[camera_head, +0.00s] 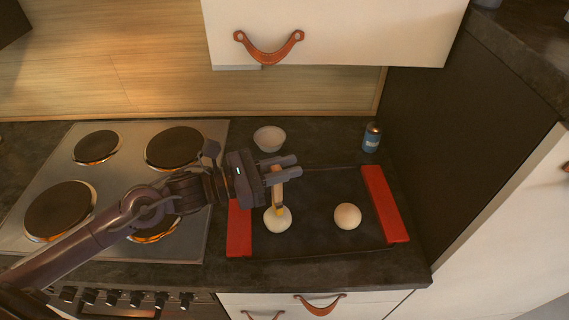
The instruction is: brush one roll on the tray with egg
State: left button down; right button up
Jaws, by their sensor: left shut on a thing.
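My left gripper (286,167) is shut on a brush (277,194) with a light wooden handle, above the left side of the dark tray. The brush points down, and its yellowish tip is at the pale roll (277,220) on the left; it appears to touch the roll's top. A second, more golden roll (347,216) sits on the right part of the tray (312,238), which has red end handles. A small white bowl (269,138) stands behind the gripper; its contents cannot be made out. My right gripper is not in view.
A hob (110,250) with several dark burners lies to the left, under my left arm. A blue can (372,138) stands behind the tray's right end. A white cabinet with a leather pull (268,52) hangs above. A dark panel (465,110) rises at the right.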

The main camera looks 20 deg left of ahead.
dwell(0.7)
pick_arm(q)
jog(key=shift+f+b, duration=0.45)
jog(key=shift+b, duration=0.15)
jog(key=shift+f, duration=0.15)
dwell(0.6)
jog(key=shift+f+b, duration=0.1)
jog(key=shift+b, duration=0.55)
dwell(0.7)
dwell(0.3)
jog(key=shift+w+d+b, duration=0.25)
jog(key=shift+d+b, duration=0.2)
jog(key=shift+b, duration=0.3)
jog(key=shift+a, duration=0.1)
